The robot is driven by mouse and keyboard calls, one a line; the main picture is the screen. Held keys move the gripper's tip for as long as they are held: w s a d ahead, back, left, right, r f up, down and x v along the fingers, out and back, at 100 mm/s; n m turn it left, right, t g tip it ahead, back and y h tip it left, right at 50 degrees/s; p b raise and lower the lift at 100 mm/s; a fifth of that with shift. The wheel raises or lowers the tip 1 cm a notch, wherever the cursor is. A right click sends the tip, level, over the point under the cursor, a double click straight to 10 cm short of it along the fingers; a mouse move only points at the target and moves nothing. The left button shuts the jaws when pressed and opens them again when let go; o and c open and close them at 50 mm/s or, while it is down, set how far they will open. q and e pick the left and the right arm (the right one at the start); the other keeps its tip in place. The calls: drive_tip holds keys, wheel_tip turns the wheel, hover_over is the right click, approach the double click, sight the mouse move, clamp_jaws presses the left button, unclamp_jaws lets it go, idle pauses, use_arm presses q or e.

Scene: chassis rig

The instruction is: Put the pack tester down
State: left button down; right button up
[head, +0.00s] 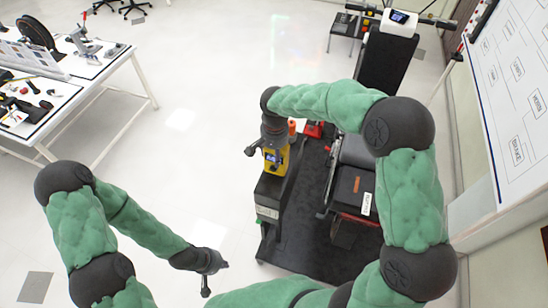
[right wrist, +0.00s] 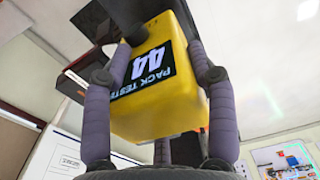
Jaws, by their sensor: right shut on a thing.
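The pack tester (head: 272,163) is a yellow box with a dark display, at the middle of the head view. My right gripper (head: 268,141) is shut on it from above. My left gripper (head: 216,279) is open and empty over the floor, lower left of the unit.
A black chassis rig with a dark box (head: 351,190) stands right of the pack tester, partly behind my right arm. A red part (head: 314,130) lies behind it. White benches with tools (head: 95,68) stand at left, a whiteboard (head: 515,90) at right.

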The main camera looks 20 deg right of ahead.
drive_tip(key=f, duration=0.3)
drive_tip(key=shift+w+f, duration=0.2)
drive_tip(key=shift+s, duration=0.1)
drive_tip(key=shift+f, duration=0.15)
drive_tip(key=o, duration=1.6)
drive_tip(key=shift+o, duration=0.2)
drive_tip(key=shift+r, duration=0.45)
wheel_tip(320, 180, up, 12)
drive_tip(key=shift+s+f+b, duration=0.15)
drive_tip(key=shift+f+b, duration=0.05)
drive_tip(key=shift+b, duration=0.35)
